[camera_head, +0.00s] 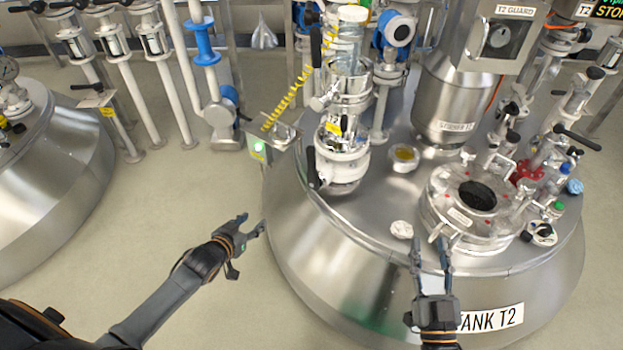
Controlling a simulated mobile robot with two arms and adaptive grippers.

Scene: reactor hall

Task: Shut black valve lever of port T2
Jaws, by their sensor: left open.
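The steel tank T2 (330,270) carries a vertical glass-and-steel port assembly (345,110) on the left of its lid. Two black levers hang upright on its left side: an upper lever (316,47) and a lower lever (312,166). I cannot tell which one the task names. My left gripper (253,224) is open and empty, to the left of the tank and lower in the picture than both levers. My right gripper (431,250) is open, with its fingers apart in front of the round manway; I see nothing held between them.
The manway (460,205) with clamps and fittings stands on the lid's right. A small box with a green light (258,147) and a yellow coiled cable (290,100) are left of the port assembly. Another tank (50,180) stands far left. Floor between the tanks is clear.

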